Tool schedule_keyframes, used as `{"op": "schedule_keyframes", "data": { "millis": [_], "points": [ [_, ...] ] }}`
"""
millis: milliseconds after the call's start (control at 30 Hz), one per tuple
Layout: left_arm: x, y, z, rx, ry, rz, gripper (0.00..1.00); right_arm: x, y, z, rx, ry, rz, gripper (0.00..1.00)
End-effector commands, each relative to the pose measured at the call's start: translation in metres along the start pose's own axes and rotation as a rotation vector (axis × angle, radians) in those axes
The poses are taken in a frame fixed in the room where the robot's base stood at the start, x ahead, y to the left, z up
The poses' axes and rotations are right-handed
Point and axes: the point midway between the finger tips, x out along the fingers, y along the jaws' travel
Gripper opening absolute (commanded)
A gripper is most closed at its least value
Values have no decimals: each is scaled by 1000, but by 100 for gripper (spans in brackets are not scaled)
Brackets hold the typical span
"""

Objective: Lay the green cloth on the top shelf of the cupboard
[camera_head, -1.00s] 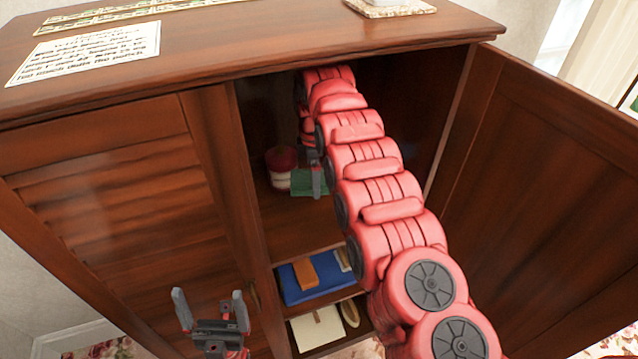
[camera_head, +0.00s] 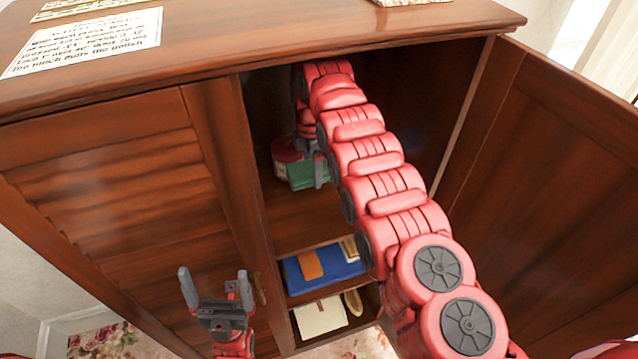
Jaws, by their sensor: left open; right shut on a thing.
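The brown wooden cupboard (camera_head: 120,195) has its right side open. My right arm reaches into the upper compartment, and its gripper (camera_head: 317,170) is shut on the green cloth (camera_head: 301,175). The cloth is at the left of the top shelf (camera_head: 305,218), partly hidden by a gripper finger. I cannot tell whether the cloth touches the shelf. My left gripper (camera_head: 216,288) is open and empty in front of the closed left door.
A red and white jar (camera_head: 284,152) stands at the left of the top shelf, partly hidden by the cloth. A lower shelf holds a blue item (camera_head: 345,268) and an orange item (camera_head: 311,264). The open right door (camera_head: 545,190) bounds the right side.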

Motion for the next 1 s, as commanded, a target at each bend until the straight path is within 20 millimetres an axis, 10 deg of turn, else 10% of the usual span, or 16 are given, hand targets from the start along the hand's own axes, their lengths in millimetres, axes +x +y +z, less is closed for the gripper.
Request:
{"op": "schedule_keyframes", "data": {
  "millis": [533, 967, 1000],
  "points": [
    [-63, 3, 10, 0, -1, 0, 100, 86, -2, -1, 2, 1, -6, 29],
    [-67, 3, 11, 0, -1, 0, 100, 93, -1, 0, 3, 0, -2, 29],
    [-66, 3, 11, 0, -1, 0, 100, 92, -1, 0, 2, 0, -2, 87]
  ]
}}
